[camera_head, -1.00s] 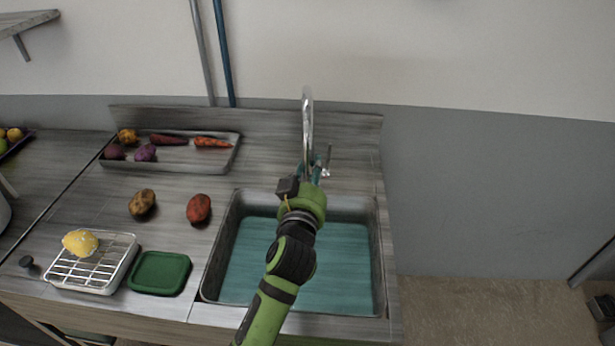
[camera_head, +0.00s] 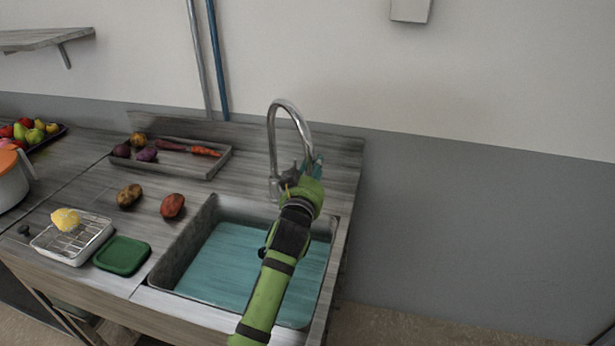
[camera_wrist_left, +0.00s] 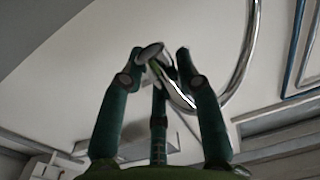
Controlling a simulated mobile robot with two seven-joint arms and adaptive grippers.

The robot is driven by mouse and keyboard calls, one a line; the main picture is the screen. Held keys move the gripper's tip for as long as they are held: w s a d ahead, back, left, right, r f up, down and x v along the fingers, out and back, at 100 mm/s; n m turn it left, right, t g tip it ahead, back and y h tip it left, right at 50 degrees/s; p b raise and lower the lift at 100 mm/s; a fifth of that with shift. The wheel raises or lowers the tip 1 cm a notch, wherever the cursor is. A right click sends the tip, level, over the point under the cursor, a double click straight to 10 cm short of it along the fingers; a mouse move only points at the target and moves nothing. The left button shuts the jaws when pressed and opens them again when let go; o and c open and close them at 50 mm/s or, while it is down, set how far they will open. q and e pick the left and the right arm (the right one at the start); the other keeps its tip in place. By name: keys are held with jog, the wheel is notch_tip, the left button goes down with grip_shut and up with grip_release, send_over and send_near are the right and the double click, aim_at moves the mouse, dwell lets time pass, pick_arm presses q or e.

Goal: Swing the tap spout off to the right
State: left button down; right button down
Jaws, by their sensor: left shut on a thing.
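The chrome tap (camera_head: 272,150) stands behind the sink, and its arched spout (camera_head: 290,106) points to the right and toward me. My left gripper (camera_head: 313,168) is at the spout's lower end, its fingers mostly hidden behind my own wrist. In the left wrist view the fingers (camera_wrist_left: 160,62) are closed around the end of the spout (camera_wrist_left: 178,92), and the arch curves away to the right. My right gripper is not in view.
The sink basin (camera_head: 178,268) lies below my left arm, with a teal bottom. A tray (camera_head: 215,165) of vegetables, two loose potatoes (camera_head: 129,195), a wire rack (camera_head: 66,240) with a yellow item and a green lid (camera_head: 122,256) are to the left. The wall right of the counter is clear.

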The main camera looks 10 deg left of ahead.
pick_arm(q)
jog(key=shift+w+d+r, duration=0.15)
jog(key=shift+w+d, duration=0.25)
jog(key=shift+w, duration=0.15)
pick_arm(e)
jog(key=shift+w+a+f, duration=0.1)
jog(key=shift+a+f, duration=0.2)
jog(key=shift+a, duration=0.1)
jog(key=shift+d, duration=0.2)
pick_arm(q)
jog(key=c, duration=0.9)
grip_release()
jog(key=shift+o, duration=0.2)
jog(key=shift+w+a, duration=0.1)
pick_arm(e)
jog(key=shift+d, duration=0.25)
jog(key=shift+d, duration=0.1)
pick_arm(q)
jog(key=s, duration=1.2)
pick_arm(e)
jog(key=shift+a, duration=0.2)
